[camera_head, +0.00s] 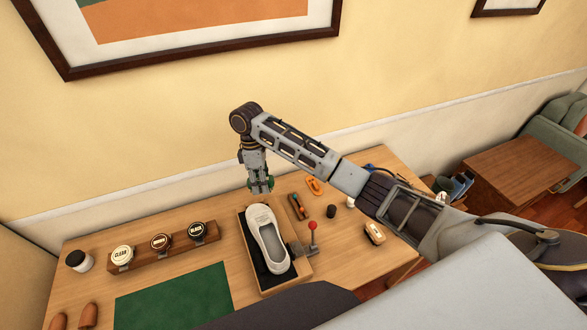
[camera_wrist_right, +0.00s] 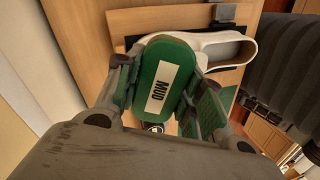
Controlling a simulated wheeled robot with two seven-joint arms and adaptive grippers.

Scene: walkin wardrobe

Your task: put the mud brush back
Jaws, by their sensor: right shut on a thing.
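The mud brush (camera_wrist_right: 161,79) is green with a white label reading MUD. My right gripper (camera_head: 261,187) is shut on it, with one finger on each side. In the head view, only small green parts of the brush show between the fingers. The gripper is above the far end of a white shoe (camera_head: 266,235), which lies in a wooden tray (camera_head: 242,246) with a dark lining. The shoe also shows behind the brush in the wrist view (camera_wrist_right: 241,52). My left gripper is in neither view.
A wooden rack (camera_head: 139,259) holds round items with labels, one reading BLACK. A green mat (camera_head: 175,300) lies in front. A red-knobbed lever (camera_head: 312,226), dark cup (camera_head: 331,211), tool tray (camera_head: 298,206) and orange item (camera_head: 315,186) are right of the shoe. The wall is behind.

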